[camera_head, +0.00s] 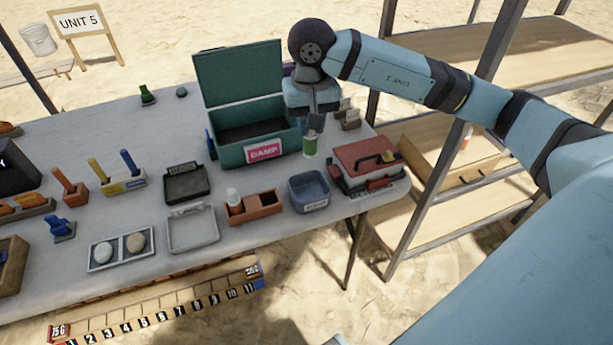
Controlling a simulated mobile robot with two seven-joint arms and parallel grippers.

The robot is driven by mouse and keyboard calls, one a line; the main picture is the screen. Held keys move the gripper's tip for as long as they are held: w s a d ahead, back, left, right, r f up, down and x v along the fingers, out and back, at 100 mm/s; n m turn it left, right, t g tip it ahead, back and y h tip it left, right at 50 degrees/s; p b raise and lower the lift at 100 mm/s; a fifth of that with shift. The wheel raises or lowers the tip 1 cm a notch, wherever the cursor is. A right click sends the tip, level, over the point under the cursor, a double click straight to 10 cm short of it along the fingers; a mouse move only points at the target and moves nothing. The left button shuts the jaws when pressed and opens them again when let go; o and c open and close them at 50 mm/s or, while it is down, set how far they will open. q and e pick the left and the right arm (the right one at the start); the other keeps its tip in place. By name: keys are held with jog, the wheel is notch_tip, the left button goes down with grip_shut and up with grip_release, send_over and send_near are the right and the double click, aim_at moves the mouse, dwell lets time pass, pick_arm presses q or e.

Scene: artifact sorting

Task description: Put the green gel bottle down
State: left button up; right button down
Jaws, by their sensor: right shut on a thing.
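The green gel bottle (310,146) is in my right gripper (314,124), which comes down on it from above. The bottle is upright, at the front right corner of the open green box labelled DAMP (228,153). I cannot tell whether its base touches the table (330,224). The gripper hides part of the bottle's top. My left gripper is out of view.
A blue-grey bin (309,191) stands in front of the bottle and a red case (366,164) to its right. A dark green bottle (147,94) is at the back left. Trays fill the table's front. Shelves (440,150) are on the right.

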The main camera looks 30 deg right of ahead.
notch_tip(320, 180, down, 14)
jog(key=shift+f+b, duration=0.15)
jog(key=shift+b, duration=0.35)
jog(key=shift+f, duration=0.15)
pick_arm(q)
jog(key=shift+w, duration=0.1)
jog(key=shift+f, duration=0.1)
pick_arm(e)
jog(key=shift+f+b, duration=0.25)
jog(key=shift+b, duration=0.05)
jog(key=c, duration=1)
grip_release()
jog(key=shift+r, duration=0.1)
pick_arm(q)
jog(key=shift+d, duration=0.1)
pick_arm(e)
jog(key=shift+r, duration=0.1)
